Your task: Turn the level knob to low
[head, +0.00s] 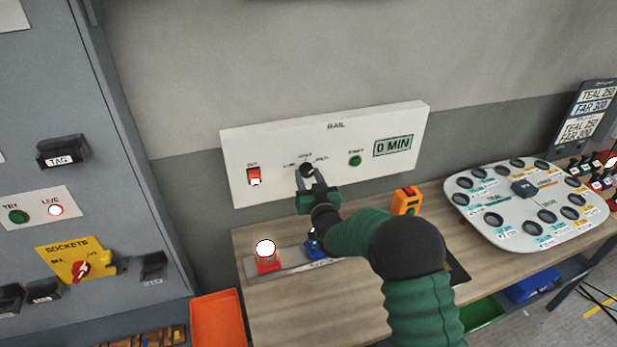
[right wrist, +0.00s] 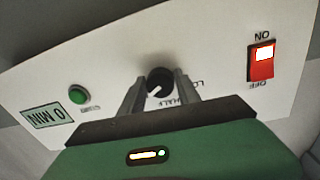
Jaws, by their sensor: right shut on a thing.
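The level knob (head: 307,170) is black and round, on the white RAIL panel (head: 240,190). LOW is printed to its left, HALF above it and a third label to its right. My right gripper (head: 308,180) reaches the knob from below and is shut on it. In the right wrist view, where the panel looks upside down, the knob (right wrist: 160,80) sits between the two fingers (right wrist: 156,88). Its white mark points down and left there, away from LOW, toward the side of the third label, which a finger hides. My left gripper is not in view.
The panel also has a lit red rocker switch (head: 254,176), a green button (head: 355,160) and a display (head: 393,145) reading 0 MIN.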

